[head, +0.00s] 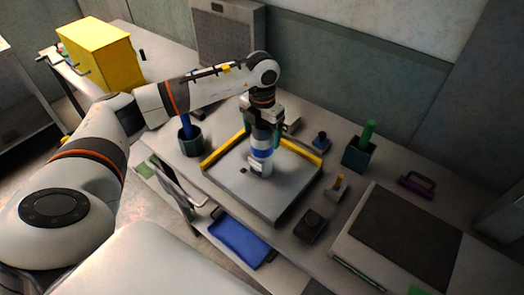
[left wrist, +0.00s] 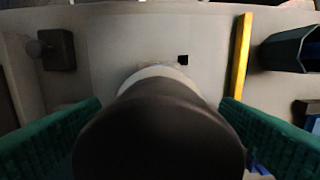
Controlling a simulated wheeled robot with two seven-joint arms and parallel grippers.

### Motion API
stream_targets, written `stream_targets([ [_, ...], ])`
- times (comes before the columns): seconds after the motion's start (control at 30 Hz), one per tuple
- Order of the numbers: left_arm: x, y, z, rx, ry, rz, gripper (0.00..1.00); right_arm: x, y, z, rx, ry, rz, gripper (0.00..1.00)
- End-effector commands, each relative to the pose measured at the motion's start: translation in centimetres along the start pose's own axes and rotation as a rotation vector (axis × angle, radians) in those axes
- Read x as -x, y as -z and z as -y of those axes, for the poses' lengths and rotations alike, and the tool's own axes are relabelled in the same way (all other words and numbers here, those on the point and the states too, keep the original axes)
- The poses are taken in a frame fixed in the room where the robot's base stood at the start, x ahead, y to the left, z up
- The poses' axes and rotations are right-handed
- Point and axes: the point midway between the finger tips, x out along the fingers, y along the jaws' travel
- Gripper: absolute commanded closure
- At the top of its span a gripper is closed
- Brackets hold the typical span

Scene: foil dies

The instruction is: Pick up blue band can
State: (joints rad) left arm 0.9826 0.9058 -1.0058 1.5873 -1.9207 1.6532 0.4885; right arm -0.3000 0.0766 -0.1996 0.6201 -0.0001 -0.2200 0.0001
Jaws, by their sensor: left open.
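The blue band can (head: 261,151) stands upright on a grey plate with yellow edge bars (head: 232,182) in the head view. It is pale with a blue band and a dark upper part. My left gripper (head: 263,130) points down over the can from above, with a finger at either side of its upper part. In the left wrist view the can's dark round top (left wrist: 160,135) fills the lower middle. The green fingers of my left gripper (left wrist: 160,130) are open on its two sides, with a gap seen at the right; contact at the left is unclear. My right gripper is out of view.
A dark cup (head: 191,142) with a blue item stands left of the plate. A dark green holder (head: 359,155) with a green item stands right. A black block (head: 310,226) sits near the plate's front right. A dark mat (head: 406,240) lies further right.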

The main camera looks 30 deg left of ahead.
Motion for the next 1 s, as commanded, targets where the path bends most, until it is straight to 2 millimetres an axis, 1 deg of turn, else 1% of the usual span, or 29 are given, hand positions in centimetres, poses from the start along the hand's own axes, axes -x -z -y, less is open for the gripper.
stream_targets([
  [0.07, 0.0, 0.0, 0.0, 0.0, 0.0, 0.0, 0.15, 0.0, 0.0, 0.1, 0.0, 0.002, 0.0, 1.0],
  [0.1, 0.0, 0.0, 0.0, 0.0, 0.0, 0.0, 0.18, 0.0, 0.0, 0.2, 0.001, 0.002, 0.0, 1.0],
  [0.17, 0.0, 0.0, 0.0, 0.0, 0.0, 0.0, 0.28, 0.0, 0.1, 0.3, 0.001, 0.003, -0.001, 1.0],
  [0.5, 0.0, 0.0, 0.0, 0.0, 0.0, 0.0, 0.83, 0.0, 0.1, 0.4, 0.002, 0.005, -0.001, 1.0],
  [0.6, 0.1, 0.1, 0.0, 0.0, -0.001, -0.002, 0.98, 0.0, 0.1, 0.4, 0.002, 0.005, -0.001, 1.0],
  [0.87, 0.4, 0.1, 0.0, 0.0, -0.001, -0.004, 0.98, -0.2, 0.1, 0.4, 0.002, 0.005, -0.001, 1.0],
  [0.97, 1.4, 0.1, 0.0, 0.0, -0.001, -0.006, 0.98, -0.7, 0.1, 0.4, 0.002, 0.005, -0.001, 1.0],
  [1.0, 2.0, 0.2, 0.0, 0.0, -0.001, -0.007, 0.98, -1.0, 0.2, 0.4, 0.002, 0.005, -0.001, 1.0],
])
